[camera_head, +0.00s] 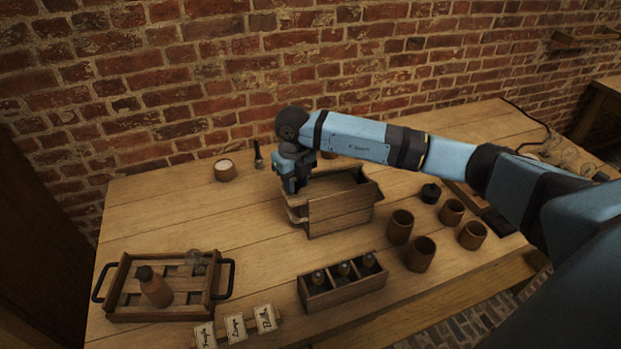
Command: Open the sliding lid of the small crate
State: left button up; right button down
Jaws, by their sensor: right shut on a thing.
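The small wooden crate (340,212) stands near the middle of the table. Part of its top looks open on the right side, with a dark inside showing. A paler wooden piece (295,210), which looks like the end of the sliding lid, sticks out at the crate's left end. My right gripper (294,190) points down at that left end and is shut on the lid. Its fingertips and the exact grip are mostly hidden by the gripper body and arm. My left gripper is not in view.
A handled tray (163,318) with a brown bottle (154,288) is at front left. A divided box (343,291) with small bottles and several clay cups (421,254) stand in front and right. Labelled cards (265,318) lie at the front. The table left of the crate is clear.

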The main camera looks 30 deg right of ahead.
jog(key=w+a+b, duration=0.2)
jog(key=w+a, duration=0.1)
jog(key=a, duration=1)
jog(key=shift+w, duration=0.25)
jog(key=shift+d, duration=0.1)
jog(key=c, duration=0.9)
grip_release()
jog(key=shift+o, duration=0.2)
notch_tip(320, 180, up, 14)
jog(key=shift+b, duration=0.35)
